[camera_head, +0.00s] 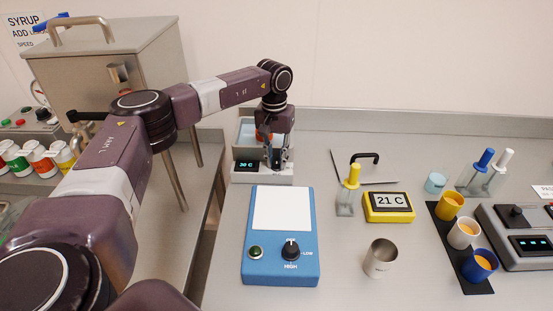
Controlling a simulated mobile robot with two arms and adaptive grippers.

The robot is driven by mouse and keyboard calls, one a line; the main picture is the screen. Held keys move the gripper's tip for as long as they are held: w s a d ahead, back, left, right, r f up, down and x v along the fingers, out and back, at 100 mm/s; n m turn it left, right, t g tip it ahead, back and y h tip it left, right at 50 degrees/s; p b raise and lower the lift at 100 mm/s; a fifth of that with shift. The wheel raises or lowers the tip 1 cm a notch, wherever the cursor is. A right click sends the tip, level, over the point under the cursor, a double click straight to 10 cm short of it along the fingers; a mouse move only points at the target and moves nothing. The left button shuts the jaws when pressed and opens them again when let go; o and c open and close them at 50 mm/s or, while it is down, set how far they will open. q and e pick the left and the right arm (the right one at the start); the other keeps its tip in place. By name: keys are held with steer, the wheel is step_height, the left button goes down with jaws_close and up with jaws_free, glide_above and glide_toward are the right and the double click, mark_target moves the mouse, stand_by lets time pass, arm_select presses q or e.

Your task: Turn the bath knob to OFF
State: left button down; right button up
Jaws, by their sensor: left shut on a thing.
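The water bath (240,178) stands at the back of the bench, with a display (246,165) that seems to read 30 C. My left gripper (278,164) reaches down over the bath's front panel, just right of the display. Its fingers are shut on the bath knob, which they largely hide, so its pointer and marks cannot be read. My right gripper is not in view.
A blue device (281,272) with a white plate and a HIGH/LOW knob (291,249) stands in front of the bath. To the right are a yellow 21 C display (388,206), a metal cup (380,258) and several coloured cups on a black mat (445,238). A steel hopper (160,60) stands left.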

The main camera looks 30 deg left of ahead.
mark_target(276, 162)
arm_select(q)
steer(key=shift+n, duration=0.3)
steer(key=n, duration=0.4)
steer(key=shift+n+b, duration=0.3)
steer(key=shift+b, duration=0.05)
steer(key=n, duration=0.5)
steer(key=shift+w+r, duration=0.1)
steer(key=shift+n, duration=0.4)
steer(key=c, duration=1.7)
jaws_free()
steer(key=shift+c, duration=0.2)
steer(key=shift+r, duration=0.15)
steer(key=shift+s+r, duration=0.15)
steer(key=shift+r, duration=1.8)
steer(key=shift+s+r, duration=0.1)
steer(key=shift+r, duration=1.8)
